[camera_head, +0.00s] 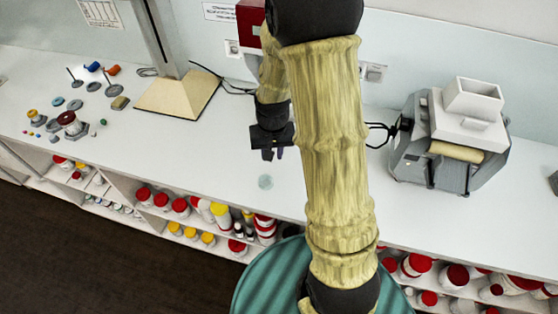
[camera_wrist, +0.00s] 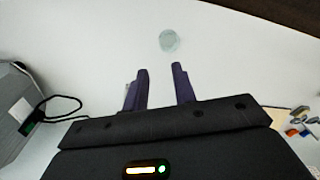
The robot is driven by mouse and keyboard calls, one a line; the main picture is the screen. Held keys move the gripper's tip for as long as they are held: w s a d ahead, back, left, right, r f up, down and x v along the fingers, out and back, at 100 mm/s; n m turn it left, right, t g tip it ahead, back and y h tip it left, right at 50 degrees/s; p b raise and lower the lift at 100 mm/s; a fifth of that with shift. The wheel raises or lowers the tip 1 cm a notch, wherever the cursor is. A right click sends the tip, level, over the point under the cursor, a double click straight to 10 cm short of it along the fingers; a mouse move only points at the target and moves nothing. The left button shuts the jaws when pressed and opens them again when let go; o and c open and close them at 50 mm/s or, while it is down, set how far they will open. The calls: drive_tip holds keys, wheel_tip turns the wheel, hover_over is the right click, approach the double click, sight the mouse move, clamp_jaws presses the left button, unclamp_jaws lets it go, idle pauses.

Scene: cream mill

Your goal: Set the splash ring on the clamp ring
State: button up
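A pale grey-green round flat piece (camera_head: 265,182) lies on the white bench near its front edge. It also shows in the wrist view (camera_wrist: 169,40), beyond my fingertips; I cannot tell whether it is the splash ring, the clamp ring or something else. My gripper (camera_head: 273,153) hangs above the bench behind this piece. In the wrist view my gripper (camera_wrist: 160,70) has its two dark fingers apart with nothing between them. Several small round parts lie at the far left, including a teal disc (camera_head: 74,104) and a dark red-topped part (camera_head: 67,119); neither ring is certain among them.
A stand with a beige base (camera_head: 178,97) rises left of my gripper. A grey mill with a white hopper (camera_head: 450,140) stands at the right, its cable towards the wall. Shelves of jars (camera_head: 190,210) are below the bench. The bench left of the disc is clear.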

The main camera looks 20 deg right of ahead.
drive_tip(key=s+a+r+n+t, duration=0.1)
drive_tip(key=s+r+n, duration=0.1)
drive_tip(key=s+r, duration=0.7)
drive_tip(key=shift+s+a+t, duration=0.2)
drive_tip(key=shift+s+t, duration=0.2)
drive_tip(key=shift+s, duration=0.2)
drive_tip(key=b+x, duration=0.1)
drive_tip(key=b, duration=0.1)
drive_tip(key=b+x, duration=0.1)
drive_tip(key=x, duration=0.1)
drive_tip(key=shift+s+f+b, duration=0.35)
drive_tip(key=shift+s, duration=0.05)
